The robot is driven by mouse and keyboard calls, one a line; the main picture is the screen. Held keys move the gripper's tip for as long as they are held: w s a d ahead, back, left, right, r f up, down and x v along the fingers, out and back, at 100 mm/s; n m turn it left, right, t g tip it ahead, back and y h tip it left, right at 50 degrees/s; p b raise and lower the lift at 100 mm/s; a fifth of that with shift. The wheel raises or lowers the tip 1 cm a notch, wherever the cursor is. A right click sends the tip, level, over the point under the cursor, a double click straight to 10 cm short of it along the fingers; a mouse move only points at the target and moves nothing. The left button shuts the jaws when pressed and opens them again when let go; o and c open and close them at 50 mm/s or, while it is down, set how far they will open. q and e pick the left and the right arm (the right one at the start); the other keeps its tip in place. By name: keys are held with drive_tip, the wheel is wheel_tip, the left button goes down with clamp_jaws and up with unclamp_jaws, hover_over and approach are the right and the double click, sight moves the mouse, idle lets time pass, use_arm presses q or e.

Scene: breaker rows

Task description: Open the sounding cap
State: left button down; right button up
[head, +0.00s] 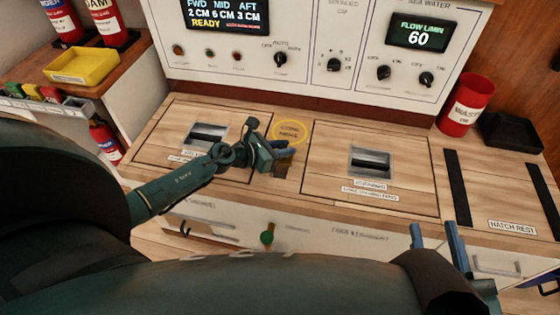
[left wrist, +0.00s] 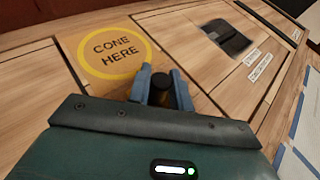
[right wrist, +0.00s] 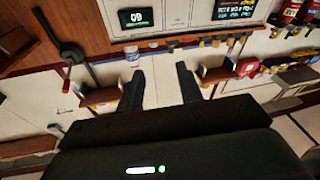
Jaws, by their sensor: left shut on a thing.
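The sounding cap shows in the left wrist view as a small dark round knob (left wrist: 183,96) with a brassy part under it. It sits between the fingers of my left gripper (left wrist: 165,88), which is shut on it. In the head view, my left gripper (head: 283,156) is low over the counter, between the two hatch panels and just below the yellow "CONE HERE" ring (head: 291,132); it mostly hides the cap there. My right gripper (head: 436,238) is open and empty, in front of the counter at the right. Its fingers also stand apart in the right wrist view (right wrist: 160,88).
A left hatch (head: 150,141) and a right hatch (head: 410,195) with recessed handles flank the cap. A red waste bin (head: 467,107) and a black tray (head: 512,133) stand at the back right. A yellow tray (head: 82,67) is at the left. The control panel rises behind.

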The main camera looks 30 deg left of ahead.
use_arm(q)
drive_tip(key=shift+w+a, duration=0.15)
drive_tip(key=shift+w, duration=0.55)
drive_tip(key=c, duration=1.3)
unclamp_jaws()
drive_tip(key=shift+o, duration=0.2)
drive_tip(key=p+v, duration=0.2)
drive_tip(key=v, duration=1.1)
drive_tip(key=shift+s+r, duration=0.1)
drive_tip(key=shift+s, duration=0.1)
